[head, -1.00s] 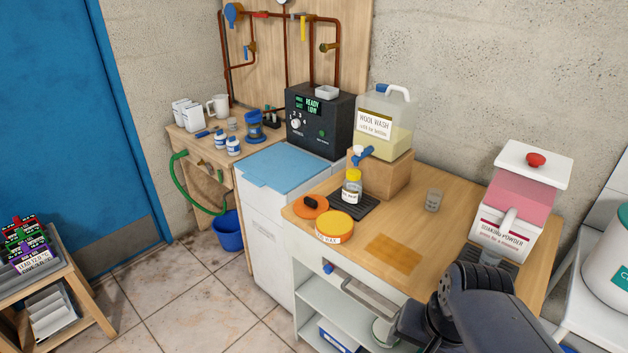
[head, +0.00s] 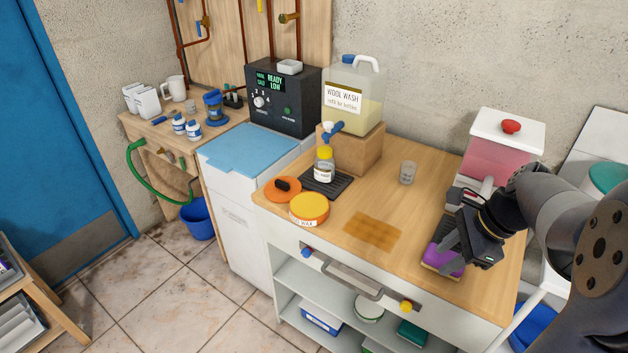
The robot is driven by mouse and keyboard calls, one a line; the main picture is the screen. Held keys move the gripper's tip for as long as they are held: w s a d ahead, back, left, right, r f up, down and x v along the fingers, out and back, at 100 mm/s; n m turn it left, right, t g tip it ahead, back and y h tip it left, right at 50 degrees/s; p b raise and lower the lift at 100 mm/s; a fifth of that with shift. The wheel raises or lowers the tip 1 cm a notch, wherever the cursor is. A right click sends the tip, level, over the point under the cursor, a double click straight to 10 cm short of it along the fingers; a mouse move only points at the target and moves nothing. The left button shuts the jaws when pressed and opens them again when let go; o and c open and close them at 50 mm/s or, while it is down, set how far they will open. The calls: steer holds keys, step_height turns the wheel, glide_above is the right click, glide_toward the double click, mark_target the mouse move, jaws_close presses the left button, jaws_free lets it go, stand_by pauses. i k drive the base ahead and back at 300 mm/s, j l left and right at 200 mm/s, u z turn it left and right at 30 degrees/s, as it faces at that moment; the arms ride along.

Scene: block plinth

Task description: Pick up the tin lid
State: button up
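The tin lid (head: 275,193) appears to be the flat orange disc on the left of the wooden worktop, with a small black piece on top. It lies beside the round tin (head: 310,208), which has an orange rim, a yellow top and a label ending in "WAX". My gripper (head: 450,226) is at the right of the worktop, well away from the lid. Its fingers look apart, with nothing seen between them.
A yellow-capped bottle (head: 324,166) stands on a dark mat (head: 336,188) behind the lid. The wool wash jug (head: 352,100) stands on a wooden block (head: 360,151). The worktop's middle is clear.

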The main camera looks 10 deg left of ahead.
mark_target(280, 190)
steer(key=i+j+z, duration=0.3)
steer(key=j, duration=0.25)
steer(key=j+z, duration=0.25)
steer(key=j, duration=0.25)
steer(key=j+z, duration=0.3)
steer(key=j, duration=0.3)
steer(key=i+j, duration=0.1)
steer(key=j, duration=1.35)
steer(key=i+z, duration=0.05)
